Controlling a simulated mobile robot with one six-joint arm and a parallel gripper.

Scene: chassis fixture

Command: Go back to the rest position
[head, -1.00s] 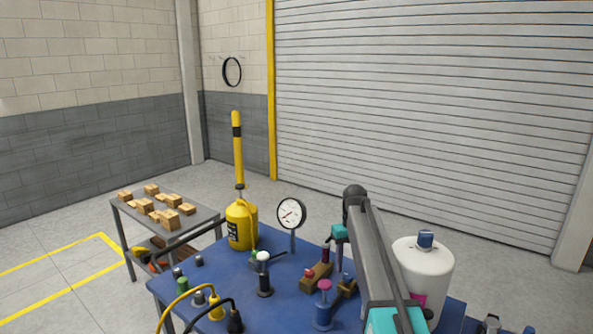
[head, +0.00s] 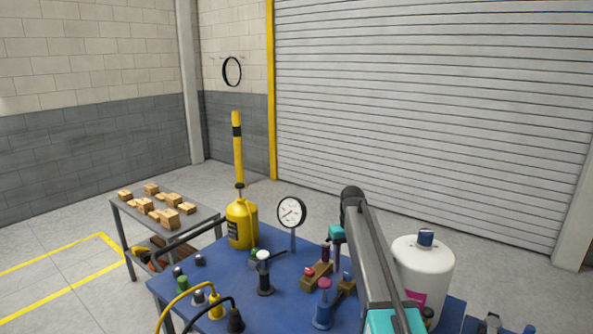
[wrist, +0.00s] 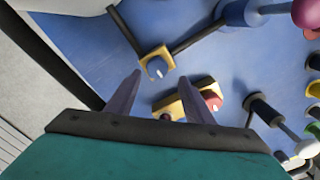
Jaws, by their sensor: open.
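My gripper (head: 337,257) hangs at the end of my arm above the right part of the blue table (head: 206,264). In the wrist view its two dark fingers (wrist: 162,82) are apart with nothing held between them. A tan block with a grey-blue pin (wrist: 157,66) shows just beyond the fingertips. A second tan block with a red knob (wrist: 211,101) lies partly behind the right finger. I cannot tell the exact height of the fingers above these parts.
A white bottle with a blue cap (head: 421,265) stands close to the right of my arm. A dial gauge (head: 292,212), a yellow can (head: 241,223) and several knobs and plugs stand on the table. A side table (head: 195,217) holds wooden blocks.

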